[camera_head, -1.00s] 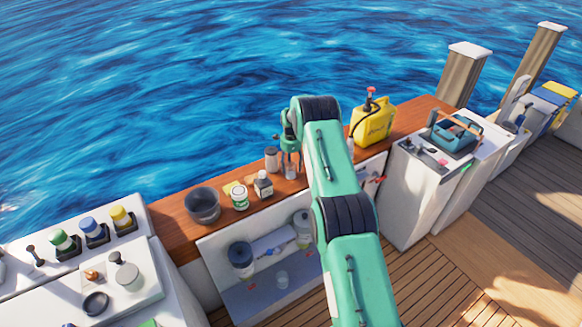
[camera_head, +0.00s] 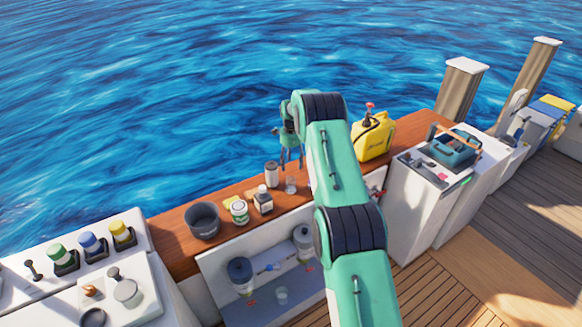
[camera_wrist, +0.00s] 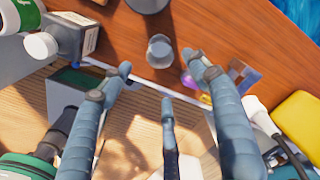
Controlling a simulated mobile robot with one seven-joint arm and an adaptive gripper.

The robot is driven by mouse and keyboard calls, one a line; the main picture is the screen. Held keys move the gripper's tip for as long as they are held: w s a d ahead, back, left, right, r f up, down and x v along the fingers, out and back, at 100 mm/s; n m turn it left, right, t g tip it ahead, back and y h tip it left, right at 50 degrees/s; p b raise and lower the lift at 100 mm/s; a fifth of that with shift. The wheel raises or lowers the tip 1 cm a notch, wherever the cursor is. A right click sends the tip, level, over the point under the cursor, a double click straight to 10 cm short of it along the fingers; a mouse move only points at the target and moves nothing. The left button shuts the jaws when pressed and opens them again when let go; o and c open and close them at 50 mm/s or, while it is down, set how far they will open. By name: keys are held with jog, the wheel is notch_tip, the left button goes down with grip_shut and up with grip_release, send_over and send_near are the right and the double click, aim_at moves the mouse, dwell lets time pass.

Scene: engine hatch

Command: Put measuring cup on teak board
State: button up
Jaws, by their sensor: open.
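A small clear cup, which looks like the measuring cup (camera_head: 291,185), stands upright on the reddish-brown teak board (camera_head: 172,232). In the wrist view the cup (camera_wrist: 160,50) stands on the board (camera_wrist: 215,25) near its edge, just beyond my fingertips. My gripper (camera_head: 291,157) is open and empty above the cup, with a gap between them. The wrist view shows its spread fingers (camera_wrist: 160,75) with nothing between them. A second clear cup (camera_head: 282,296) is in the open compartment below the board.
A white-capped jar (camera_head: 271,174), a dark bottle (camera_head: 263,200), a green-labelled jar (camera_head: 239,211) and a grey pot (camera_head: 203,221) stand left of the cup. A yellow can (camera_head: 373,137) stands to the right. Water lies behind the board.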

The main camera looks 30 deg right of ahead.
dwell(0.6)
